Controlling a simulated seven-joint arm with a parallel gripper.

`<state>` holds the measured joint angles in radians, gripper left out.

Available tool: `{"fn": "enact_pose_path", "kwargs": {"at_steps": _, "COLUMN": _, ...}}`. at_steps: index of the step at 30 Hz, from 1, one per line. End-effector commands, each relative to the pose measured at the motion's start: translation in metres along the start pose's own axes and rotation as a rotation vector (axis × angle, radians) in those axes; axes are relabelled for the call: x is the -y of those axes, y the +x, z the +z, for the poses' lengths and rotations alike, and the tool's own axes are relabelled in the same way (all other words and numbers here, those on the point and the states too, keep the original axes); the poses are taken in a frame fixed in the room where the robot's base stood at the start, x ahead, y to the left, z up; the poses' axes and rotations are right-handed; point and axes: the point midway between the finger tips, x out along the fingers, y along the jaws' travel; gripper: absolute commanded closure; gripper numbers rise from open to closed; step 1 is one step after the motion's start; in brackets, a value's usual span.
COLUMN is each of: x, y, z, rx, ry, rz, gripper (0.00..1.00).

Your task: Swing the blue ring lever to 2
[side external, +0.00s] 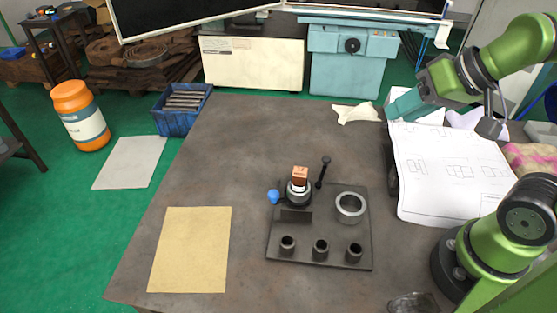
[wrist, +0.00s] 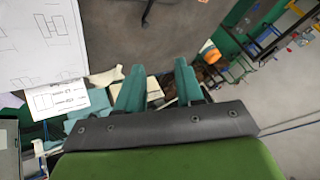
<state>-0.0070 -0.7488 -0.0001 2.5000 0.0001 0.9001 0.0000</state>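The chuck (side external: 298,194) stands on a dark base plate (side external: 336,227) on the table, with a copper-coloured block (side external: 300,174) upright at its top. The blue lever knob (side external: 273,196) sticks out from the chuck's left side, low near the plate. A black lever with a ball end (side external: 325,162) rises at the chuck's right. No number marks are legible, so the lever's position number cannot be told. My gripper (side external: 394,111) is up at the back right, well away from the chuck. In the wrist view its two teal fingers (wrist: 158,84) stand apart with nothing between them.
A grey ring (side external: 350,207) and several black sockets (side external: 320,249) sit on the plate. White drawing sheets (side external: 447,165) cover the table's right side. A tan sheet (side external: 190,250) lies at left. A clear glass-like item (side external: 413,303) is at the front.

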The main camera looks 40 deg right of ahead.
Motion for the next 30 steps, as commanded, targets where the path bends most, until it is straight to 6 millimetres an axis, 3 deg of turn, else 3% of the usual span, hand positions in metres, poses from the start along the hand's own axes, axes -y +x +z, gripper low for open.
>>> {"fn": "enact_pose_path", "kwargs": {"at_steps": 5, "x": 0.023, "y": 0.021, "z": 0.005, "rx": 0.117, "ry": -0.078, "rz": -0.01, "gripper": 0.65}}
{"fn": "enact_pose_path", "kwargs": {"at_steps": 13, "x": 0.108, "y": 0.067, "z": -0.008, "rx": 0.381, "ry": -0.095, "rz": 0.083, "gripper": 0.65}}
{"fn": "enact_pose_path", "kwargs": {"at_steps": 21, "x": 0.191, "y": 0.114, "z": -0.001, "rx": 0.487, "ry": 0.119, "rz": 0.348, "gripper": 0.65}}
{"fn": "enact_pose_path", "kwargs": {"at_steps": 25, "x": 0.207, "y": 0.113, "z": -0.012, "rx": 0.448, "ry": 0.302, "rz": 0.445, "gripper": 0.65}}
{"fn": "enact_pose_path", "kwargs": {"at_steps": 30, "x": 0.204, "y": 0.106, "z": -0.011, "rx": 0.433, "ry": 0.425, "rz": 0.497, "gripper": 0.65}}
